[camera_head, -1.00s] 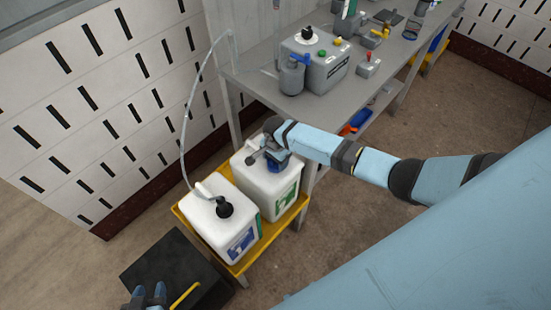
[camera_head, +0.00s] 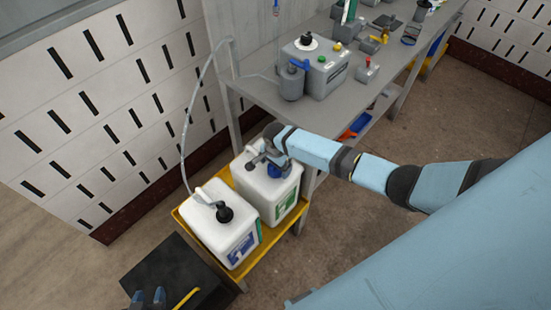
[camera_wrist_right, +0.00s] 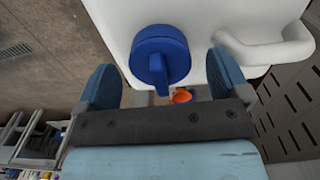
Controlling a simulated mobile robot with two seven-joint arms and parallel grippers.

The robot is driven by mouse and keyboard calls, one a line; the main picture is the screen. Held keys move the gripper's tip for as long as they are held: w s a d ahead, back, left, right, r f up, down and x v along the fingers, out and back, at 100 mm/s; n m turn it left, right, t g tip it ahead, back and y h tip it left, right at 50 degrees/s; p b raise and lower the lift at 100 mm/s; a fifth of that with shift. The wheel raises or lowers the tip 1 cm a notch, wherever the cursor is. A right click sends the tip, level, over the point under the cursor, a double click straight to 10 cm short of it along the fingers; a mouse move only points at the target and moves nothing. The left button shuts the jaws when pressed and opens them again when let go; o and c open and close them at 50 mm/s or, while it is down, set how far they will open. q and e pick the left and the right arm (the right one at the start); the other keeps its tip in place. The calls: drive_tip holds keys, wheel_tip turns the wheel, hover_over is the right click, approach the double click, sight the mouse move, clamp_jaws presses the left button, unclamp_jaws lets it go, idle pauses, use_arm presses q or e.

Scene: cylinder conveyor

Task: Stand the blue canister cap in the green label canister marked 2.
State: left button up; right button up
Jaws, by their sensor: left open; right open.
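The green label canister (camera_head: 290,198) is white and stands on the yellow stand. It also fills the top of the right wrist view (camera_wrist_right: 205,22). The blue canister cap (camera_head: 275,171) sits on its top, and whatever opening is under the cap is hidden. In the right wrist view the cap (camera_wrist_right: 172,50) is round with a raised grip bar. My right gripper (camera_head: 268,160) is open, with one finger on each side of the cap and gaps between. My left gripper (camera_head: 149,297) is low at the left, apart from the canisters, and open.
A blue label canister (camera_head: 222,232) with a black cap and hose stands beside it on the yellow stand (camera_head: 266,238). A grey bench (camera_head: 240,80) with a grey tank (camera_head: 318,72) is behind. A black box (camera_head: 165,268) is in front left. Floor at right is clear.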

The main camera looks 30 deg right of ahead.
wheel_tip(320, 180, up, 14)
idle(0.4)
drive_tip(key=shift+f, duration=0.2)
drive_tip(key=s+a+f+n+t+y, duration=0.1)
drive_tip(key=s+a+f+n+t, duration=0.1)
drive_tip(key=s+a+f+n, duration=0.3)
drive_tip(key=s+a+f+n+t+y, duration=0.2)
drive_tip(key=s+a+n+t, duration=0.1)
drive_tip(key=s, duration=0.3)
drive_tip(key=s+r+n+t, duration=0.2)
drive_tip(key=s+n+t, duration=0.1)
drive_tip(key=s, duration=0.4)
drive_tip(key=s+r+n+t+p, duration=0.1)
drive_tip(key=s+r+n+t, duration=0.2)
drive_tip(key=s+n, duration=0.3)
drive_tip(key=shift+s, duration=0.4)
